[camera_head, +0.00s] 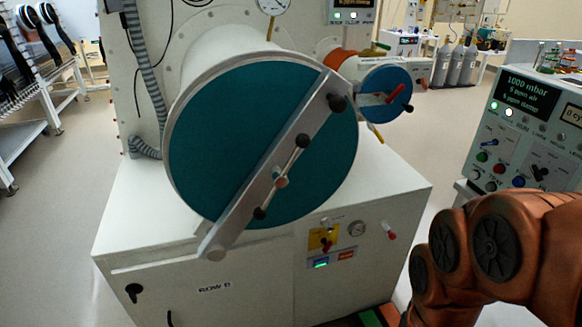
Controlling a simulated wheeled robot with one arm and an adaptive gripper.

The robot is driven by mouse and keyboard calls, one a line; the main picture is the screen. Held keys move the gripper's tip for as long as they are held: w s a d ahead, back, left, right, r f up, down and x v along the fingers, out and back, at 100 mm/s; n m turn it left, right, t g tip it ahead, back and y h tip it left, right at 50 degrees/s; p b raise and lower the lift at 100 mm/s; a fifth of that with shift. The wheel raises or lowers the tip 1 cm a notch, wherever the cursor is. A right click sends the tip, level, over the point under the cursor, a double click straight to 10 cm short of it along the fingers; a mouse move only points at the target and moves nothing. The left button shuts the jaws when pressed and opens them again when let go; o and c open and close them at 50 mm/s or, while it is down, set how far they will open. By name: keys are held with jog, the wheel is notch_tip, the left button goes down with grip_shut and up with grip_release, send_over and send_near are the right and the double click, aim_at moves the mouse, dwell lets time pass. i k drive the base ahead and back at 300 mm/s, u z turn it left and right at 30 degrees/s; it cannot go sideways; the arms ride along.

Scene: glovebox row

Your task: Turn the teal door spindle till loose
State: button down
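The large round teal door (225,130) closes the end of a wide white cylinder in the middle of the head view. A grey metal bar (237,222) crosses it at a slant, from upper right to lower left. The door spindle (281,182) sits at the middle of the bar, with a thin cross handle that has a dark knob at each end, one up and right, one down and left. The door looks shut, and I cannot tell how tight the spindle is. My orange arm links show at the lower right, apart from the door. My gripper is out of view.
A white cabinet (200,275) stands below. A control panel (530,125) reading 1000 mbar stands at right. Bare floor (60,240) lies left of the cabinet.

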aim_at(279, 178)
jog(key=z, duration=1.5)
jog(key=k, duration=1)
jog(key=u, duration=1.45)
